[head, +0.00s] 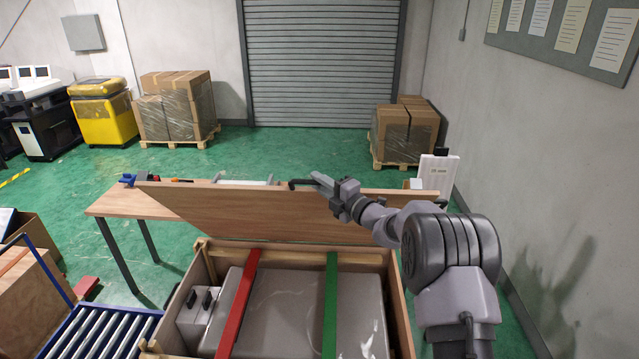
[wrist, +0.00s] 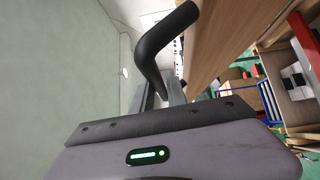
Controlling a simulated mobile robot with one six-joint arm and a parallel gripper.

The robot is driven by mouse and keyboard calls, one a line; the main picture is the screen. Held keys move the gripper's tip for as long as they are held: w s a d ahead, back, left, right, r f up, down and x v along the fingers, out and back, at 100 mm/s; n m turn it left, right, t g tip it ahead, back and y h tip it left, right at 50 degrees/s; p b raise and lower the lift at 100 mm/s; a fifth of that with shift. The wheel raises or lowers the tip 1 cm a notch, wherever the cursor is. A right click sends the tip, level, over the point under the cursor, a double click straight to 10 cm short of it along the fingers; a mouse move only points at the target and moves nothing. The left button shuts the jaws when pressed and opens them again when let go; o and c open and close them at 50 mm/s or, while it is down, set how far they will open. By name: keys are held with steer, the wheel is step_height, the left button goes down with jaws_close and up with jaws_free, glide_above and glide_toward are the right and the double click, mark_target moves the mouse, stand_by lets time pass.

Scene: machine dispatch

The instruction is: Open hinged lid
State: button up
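The wooden crate (head: 398,300) stands open in front of me in the head view. Its hinged lid (head: 230,212) is raised and stands on edge along the crate's far side. A black handle (head: 299,183) sticks out near the lid's upper edge. My gripper (head: 321,182) is at this handle, with my arm reaching in from the right. In the wrist view the bent handle (wrist: 160,45) runs down between my grey fingers, which look shut on it. The lid (wrist: 218,38) is right beside it. The finger contact is partly hidden.
Inside the crate lies a grey machine (head: 285,310) under a red strap (head: 238,305) and a green strap (head: 330,305). A wooden table (head: 120,203) stands behind the lid. A roller conveyor (head: 100,335) is at the left. The wall is close on the right.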

steer(key=shift+o, duration=1.4)
steer(key=b+v, duration=0.5)
steer(key=v, duration=1.2)
steer(key=shift+s+d, duration=0.15)
steer(key=shift+d, duration=0.05)
steer(key=shift+f, duration=0.1)
